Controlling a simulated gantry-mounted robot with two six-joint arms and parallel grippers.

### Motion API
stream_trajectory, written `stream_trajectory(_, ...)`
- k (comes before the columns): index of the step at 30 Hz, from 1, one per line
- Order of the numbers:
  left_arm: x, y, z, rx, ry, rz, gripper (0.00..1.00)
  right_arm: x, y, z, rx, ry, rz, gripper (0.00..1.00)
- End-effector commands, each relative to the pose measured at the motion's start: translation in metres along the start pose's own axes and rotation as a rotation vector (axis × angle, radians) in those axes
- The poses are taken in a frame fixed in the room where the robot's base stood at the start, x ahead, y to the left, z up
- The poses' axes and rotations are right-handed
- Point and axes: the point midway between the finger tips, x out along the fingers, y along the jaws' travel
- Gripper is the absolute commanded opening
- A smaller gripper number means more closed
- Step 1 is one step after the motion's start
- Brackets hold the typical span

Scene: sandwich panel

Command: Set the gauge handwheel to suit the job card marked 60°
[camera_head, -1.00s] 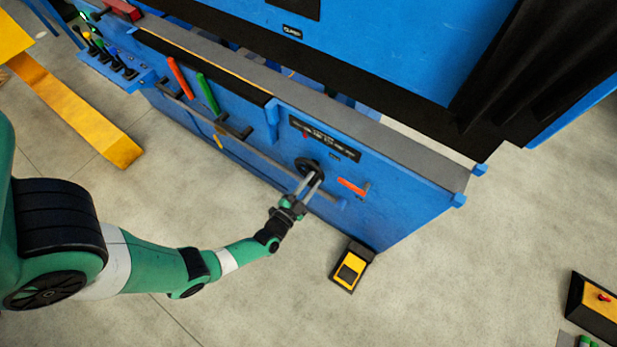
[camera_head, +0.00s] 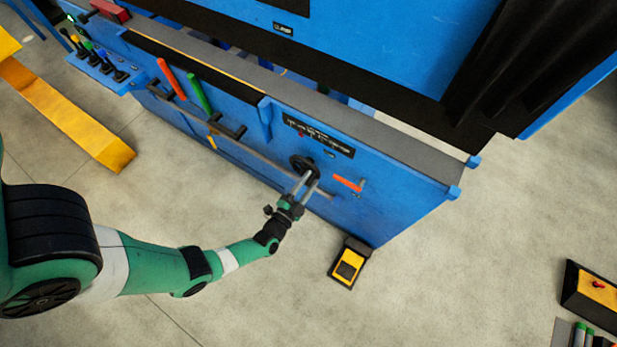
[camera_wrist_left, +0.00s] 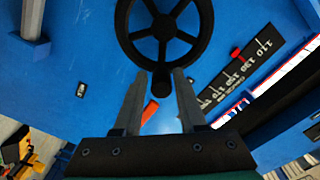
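The black spoked gauge handwheel (camera_head: 304,167) is on the blue machine panel, and fills the top of the left wrist view (camera_wrist_left: 165,35). Its round handle knob (camera_wrist_left: 161,82) points toward me. My left gripper (camera_head: 307,182) is at the handwheel. Its two fingers (camera_wrist_left: 157,78) are apart, with the knob between their tips in the picture; I cannot tell whether they touch it. The black gauge scale (camera_head: 318,135) is above the wheel. I cannot make out the 60° job card.
An orange lever (camera_head: 348,183) is right of the wheel. Red (camera_head: 171,79) and green (camera_head: 200,93) levers are further left. A black and yellow pedal (camera_head: 347,264) stands on the floor below. A yellow beam (camera_head: 75,115) is at left. Open floor lies in front.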

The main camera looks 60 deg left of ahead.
Motion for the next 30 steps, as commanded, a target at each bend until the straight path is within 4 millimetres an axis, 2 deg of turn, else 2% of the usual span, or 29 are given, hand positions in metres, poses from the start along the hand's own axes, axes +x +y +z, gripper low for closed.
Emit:
stream_trajectory(1,0.0,0.0,0.0,0.0,0.0,-0.001,0.52,0.0,0.0,0.0,0.0,0.0,0.0,0.0)
stream_trajectory(2,0.0,0.0,0.0,0.0,0.001,-0.001,0.57,0.0,0.0,0.0,0.0,0.0,0.0,0.0)
stream_trajectory(3,0.0,-0.001,0.0,0.0,0.001,-0.002,0.58,0.0,0.0,0.0,0.0,0.0,0.0,0.0)
stream_trajectory(11,0.0,-0.001,-0.001,0.0,0.002,-0.003,0.58,0.0,0.0,0.0,0.0,0.0,0.0,0.0)
stream_trajectory(14,-0.007,-0.001,-0.002,0.0,0.003,-0.001,0.58,0.003,0.0,-0.003,0.0,0.0,0.0,0.0)
stream_trajectory(17,-0.024,-0.002,-0.003,0.001,0.003,0.002,0.58,0.008,0.0,-0.007,0.0,0.0,0.0,0.0)
stream_trajectory(24,-0.082,-0.001,-0.004,0.0,0.009,0.007,0.58,0.02,0.0,-0.019,0.0,0.0,0.0,0.0)
stream_trajectory(30,-0.107,0.001,-0.003,-0.002,0.008,0.003,0.58,0.023,0.0,-0.021,0.0,0.0,0.0,0.0)
